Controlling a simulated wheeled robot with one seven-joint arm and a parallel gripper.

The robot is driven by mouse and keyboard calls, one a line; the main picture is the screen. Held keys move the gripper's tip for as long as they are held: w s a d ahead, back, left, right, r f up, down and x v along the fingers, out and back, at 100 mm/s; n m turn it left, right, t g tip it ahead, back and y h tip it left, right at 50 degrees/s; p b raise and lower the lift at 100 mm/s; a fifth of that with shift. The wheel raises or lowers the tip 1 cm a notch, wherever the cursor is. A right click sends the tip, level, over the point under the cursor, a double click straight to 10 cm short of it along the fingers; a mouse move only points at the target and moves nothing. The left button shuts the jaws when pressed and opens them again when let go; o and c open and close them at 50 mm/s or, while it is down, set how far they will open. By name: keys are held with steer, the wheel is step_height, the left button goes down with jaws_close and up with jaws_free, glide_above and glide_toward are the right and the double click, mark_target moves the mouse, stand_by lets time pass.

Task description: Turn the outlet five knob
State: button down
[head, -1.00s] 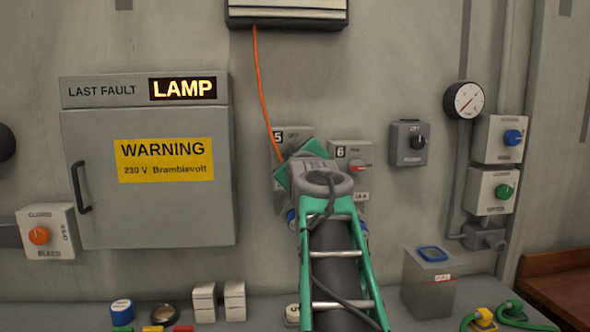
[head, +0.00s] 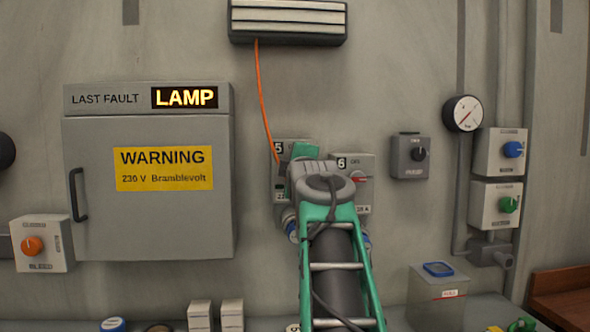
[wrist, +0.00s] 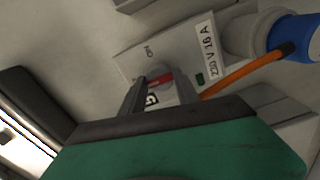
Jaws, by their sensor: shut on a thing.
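The outlet five box (head: 280,182) is on the wall left of centre in the head view, partly hidden behind my gripper. My gripper (head: 297,172) is at the front of this box, and its green body covers the knob there. In the wrist view my gripper (wrist: 158,98) is shut on a knob (wrist: 160,79) with a red mark, one dark finger on each side. An ON mark and a 230 V 16 A label (wrist: 208,48) show on the box around it. The knob's exact angle is hard to read.
The outlet six box (head: 357,168) with a red-marked knob stands close right of my gripper. An orange cable (head: 263,95) hangs down to outlet five; a blue plug (wrist: 292,38) shows in the wrist view. A grey cabinet (head: 150,225) is to the left.

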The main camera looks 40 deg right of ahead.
stand_by(0.4)
steer(key=c, duration=0.9)
jaws_free()
steer(key=b+v, duration=0.1)
steer(key=v, duration=0.6)
steer(key=shift+s+a, duration=0.25)
steer(key=shift+s, duration=0.1)
